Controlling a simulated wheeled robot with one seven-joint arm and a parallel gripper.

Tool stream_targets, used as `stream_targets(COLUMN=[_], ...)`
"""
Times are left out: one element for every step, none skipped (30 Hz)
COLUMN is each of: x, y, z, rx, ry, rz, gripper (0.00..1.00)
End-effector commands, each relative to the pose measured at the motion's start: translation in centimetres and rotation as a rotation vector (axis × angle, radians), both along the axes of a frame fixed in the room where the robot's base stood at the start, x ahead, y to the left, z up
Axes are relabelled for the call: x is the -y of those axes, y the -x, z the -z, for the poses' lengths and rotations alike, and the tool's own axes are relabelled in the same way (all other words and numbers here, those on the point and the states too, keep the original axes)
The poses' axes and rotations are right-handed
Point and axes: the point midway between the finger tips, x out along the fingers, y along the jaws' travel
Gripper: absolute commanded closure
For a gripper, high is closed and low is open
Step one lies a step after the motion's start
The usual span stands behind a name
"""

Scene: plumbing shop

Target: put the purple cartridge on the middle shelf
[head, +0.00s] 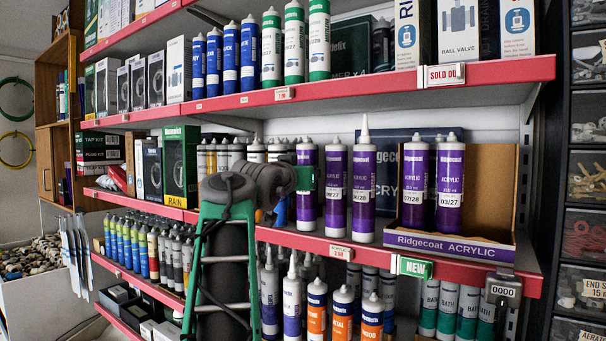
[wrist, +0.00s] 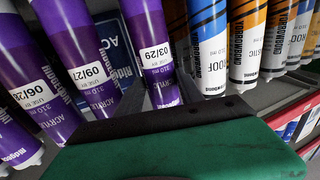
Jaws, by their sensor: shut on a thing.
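My gripper (head: 303,178) is shut on the leftmost purple cartridge (head: 306,212), beside the other purple ones. In the wrist view this cartridge (wrist: 150,35), labelled 03/29, is upright between the dark fingers (wrist: 160,95). It appears to be at the level of the middle shelf (head: 345,246); whether its base touches the shelf is unclear.
An open carton (head: 450,248) marked Ridgecoat ACRYLIC holds purple cartridges (head: 449,185) at the right. Blue cartridges (wrist: 208,45) and orange ones (wrist: 250,40) stand beside the held one in the wrist view. The upper shelf (head: 400,83) overhangs. A lower shelf holds several cartridges (head: 317,305).

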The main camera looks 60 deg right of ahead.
Motion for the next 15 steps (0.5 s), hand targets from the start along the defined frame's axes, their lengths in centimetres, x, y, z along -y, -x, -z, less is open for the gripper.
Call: stream_targets(x=[-0.11,-0.10,-0.10,-0.10,-0.11,-0.11,-0.11,-0.11,-0.11,-0.11,-0.04,-0.04,-0.04,-0.04,-0.04], y=[0.08,0.08,0.08,0.08,0.09,0.08,0.08,0.08,0.09,0.09,0.03,0.03,0.03,0.03,0.03], z=[-0.32,-0.35,-0.35,-0.36,-0.35,-0.26,-0.13,0.01,0.14,0.22,0.29,0.26,0.26,0.26,0.26], rx=[0.003,0.003,0.003,0.003,0.003,0.003,0.003,0.003,0.003,0.003,0.000,0.000,0.000,0.000,0.000], ry=[0.007,0.007,0.007,0.007,0.006,0.006,0.006,0.006,0.006,0.006,0.002,0.002,0.002,0.002,0.002], rz=[0.000,0.000,0.000,0.000,0.001,0.001,0.001,0.001,0.001,0.001,0.001,0.001,0.001,0.001,0.001], gripper=[1.00,1.00,1.00,1.00,1.00,1.00,1.00,1.00,1.00,1.00,0.54,0.50,0.48,0.45,0.42])
